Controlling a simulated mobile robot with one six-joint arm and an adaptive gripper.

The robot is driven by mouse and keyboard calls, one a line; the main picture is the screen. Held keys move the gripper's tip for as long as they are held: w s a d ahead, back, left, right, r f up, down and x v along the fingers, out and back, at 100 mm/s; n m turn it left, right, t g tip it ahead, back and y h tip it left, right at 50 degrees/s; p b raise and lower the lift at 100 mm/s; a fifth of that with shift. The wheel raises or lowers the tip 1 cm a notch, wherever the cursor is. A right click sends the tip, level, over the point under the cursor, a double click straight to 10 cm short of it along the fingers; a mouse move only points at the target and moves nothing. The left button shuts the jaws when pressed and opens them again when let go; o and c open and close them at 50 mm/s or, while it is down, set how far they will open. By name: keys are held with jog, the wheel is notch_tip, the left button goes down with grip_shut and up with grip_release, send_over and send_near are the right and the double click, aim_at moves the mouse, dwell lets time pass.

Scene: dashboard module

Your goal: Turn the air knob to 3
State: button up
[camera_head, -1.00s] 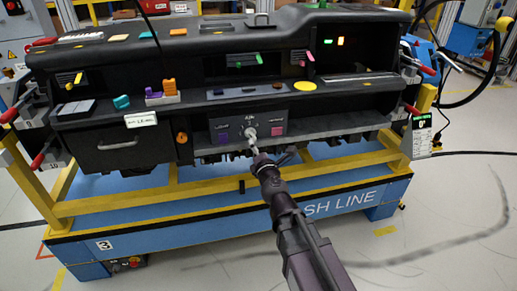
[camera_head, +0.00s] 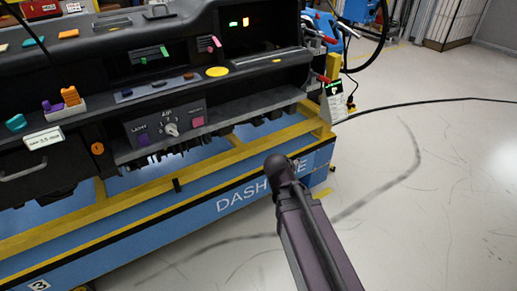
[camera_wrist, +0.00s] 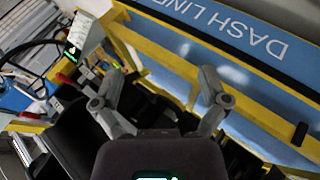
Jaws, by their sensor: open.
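The air knob (camera_head: 171,129) is a small pale knob in the middle of a dark control panel (camera_head: 152,118) on the dashboard front, under the label AIR. A purple button (camera_head: 143,139) is left of it and a pink one (camera_head: 198,121) right of it. The numbers around the knob and its setting are too small to read. My arm's end in the head view is right of the panel and apart from it, with the fingers not clearly visible. In the wrist view my gripper (camera_wrist: 160,73) is open and empty. The knob cannot be made out there.
The dashboard module sits on a blue stand (camera_head: 235,192) with yellow rails (camera_head: 220,157). The ledge (camera_head: 240,118) juts out beside the panel. Orange and purple clips (camera_head: 63,101) lie at the left. The floor (camera_head: 430,210) to the right is open, with a cable (camera_head: 430,102) across it.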

jog(key=s+d+f+m+g+y, duration=0.2)
jog(key=s+m+g, duration=0.1)
jog(key=s, duration=0.3)
jog(key=s+d+f+m+g+y, duration=0.2)
jog(key=s+f+m+g, duration=0.1)
jog(key=s+m+g, duration=0.1)
jog(key=shift+s+d+f+g, duration=0.2)
jog(key=shift+s+d+g, duration=0.25)
jog(key=shift+s, duration=0.5)
jog(key=c, duration=0.5)
jog(key=shift+a, duration=0.1)
